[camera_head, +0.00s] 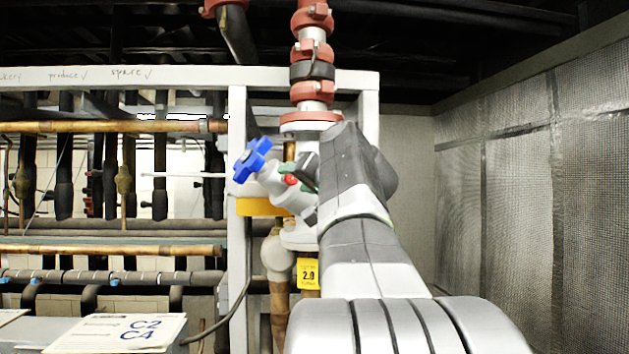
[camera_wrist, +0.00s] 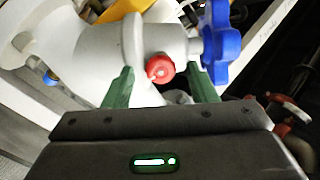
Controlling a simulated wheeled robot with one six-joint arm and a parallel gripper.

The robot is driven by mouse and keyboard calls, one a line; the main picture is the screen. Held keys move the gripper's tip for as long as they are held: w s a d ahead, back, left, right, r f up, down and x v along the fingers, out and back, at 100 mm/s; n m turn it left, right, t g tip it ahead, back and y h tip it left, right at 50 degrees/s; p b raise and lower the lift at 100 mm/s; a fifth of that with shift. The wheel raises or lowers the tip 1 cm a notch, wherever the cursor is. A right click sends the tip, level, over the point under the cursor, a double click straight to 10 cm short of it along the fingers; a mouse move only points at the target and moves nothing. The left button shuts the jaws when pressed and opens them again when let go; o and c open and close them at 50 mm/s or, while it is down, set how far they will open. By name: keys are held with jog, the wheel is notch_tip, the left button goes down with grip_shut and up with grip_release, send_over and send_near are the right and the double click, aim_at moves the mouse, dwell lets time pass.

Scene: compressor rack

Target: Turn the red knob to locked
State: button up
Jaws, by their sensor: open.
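The small round red knob (camera_wrist: 160,68) sits on the pale grey valve body (camera_wrist: 100,42). In the head view the red knob (camera_head: 291,180) shows just left of my gripper's dark end. My gripper (camera_wrist: 160,85) is open, with one green finger on either side of the knob in the wrist view. Whether either finger touches the knob, I cannot tell. A blue star-shaped handwheel (camera_head: 252,160) stands on the valve's left end in the head view. It also shows at the right in the wrist view (camera_wrist: 221,42). No lock marking is readable.
A vertical pipe with red flanges (camera_head: 312,50) rises above the valve. A white frame post (camera_head: 238,220) stands to the left. A yellow tag (camera_head: 307,273) hangs below. A paper marked C2 C4 (camera_head: 118,332) lies at lower left. A mesh-covered wall (camera_head: 520,180) stands right.

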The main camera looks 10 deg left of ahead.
jog(key=b+v, duration=0.3)
jog(key=v, duration=1)
jog(key=shift+d+b, duration=0.2)
jog(key=shift+b, duration=0.15)
jog(key=shift+s+a, duration=0.1)
jog(key=p+x, duration=0.4)
jog(key=x, duration=0.9)
jog(key=shift+w+a, duration=0.25)
jog(key=shift+a, duration=0.05)
jog(key=shift+d, duration=0.1)
